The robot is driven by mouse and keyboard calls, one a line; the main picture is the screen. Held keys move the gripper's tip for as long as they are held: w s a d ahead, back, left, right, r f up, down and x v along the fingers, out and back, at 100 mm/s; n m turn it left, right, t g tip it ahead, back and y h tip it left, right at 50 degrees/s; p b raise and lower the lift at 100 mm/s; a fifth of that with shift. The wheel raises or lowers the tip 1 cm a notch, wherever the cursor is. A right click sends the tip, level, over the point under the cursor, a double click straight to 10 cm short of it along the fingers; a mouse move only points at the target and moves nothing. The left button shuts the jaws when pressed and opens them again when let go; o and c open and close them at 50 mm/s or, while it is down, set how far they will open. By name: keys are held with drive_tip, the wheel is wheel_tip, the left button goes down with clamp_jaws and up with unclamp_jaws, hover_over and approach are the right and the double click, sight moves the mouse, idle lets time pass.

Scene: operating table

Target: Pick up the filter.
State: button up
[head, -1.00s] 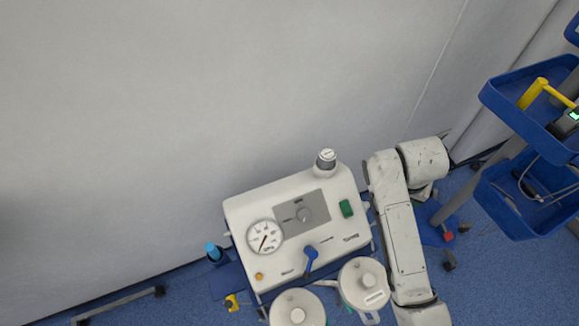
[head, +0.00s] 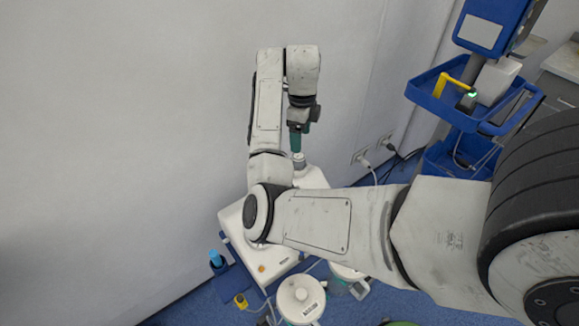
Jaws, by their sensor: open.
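The filter (head: 299,160) appears to be the small white and grey cap on the back right corner of the white suction machine (head: 233,222). My gripper (head: 296,150) points down right over it, with its teal fingers open. The fingertips are at or just above the top of the filter; I cannot tell whether they are around it or touching it. My arm hides most of the machine's top and gauge panel.
A white-lidded canister (head: 300,296) stands at the machine's front, with another (head: 346,272) partly hidden by my arm. The wall is close behind.

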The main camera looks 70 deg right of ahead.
sight(299, 156)
wheel_tip(299, 156, down, 4)
drive_tip(key=shift+f+b, duration=0.1)
drive_tip(key=shift+b, duration=0.35)
drive_tip(key=shift+w+f+p, duration=0.15)
drive_tip(key=shift+f+p, duration=0.45)
drive_tip(key=shift+f, duration=2)
drive_tip(key=shift+c, duration=0.2)
drive_tip(key=c, duration=1.1)
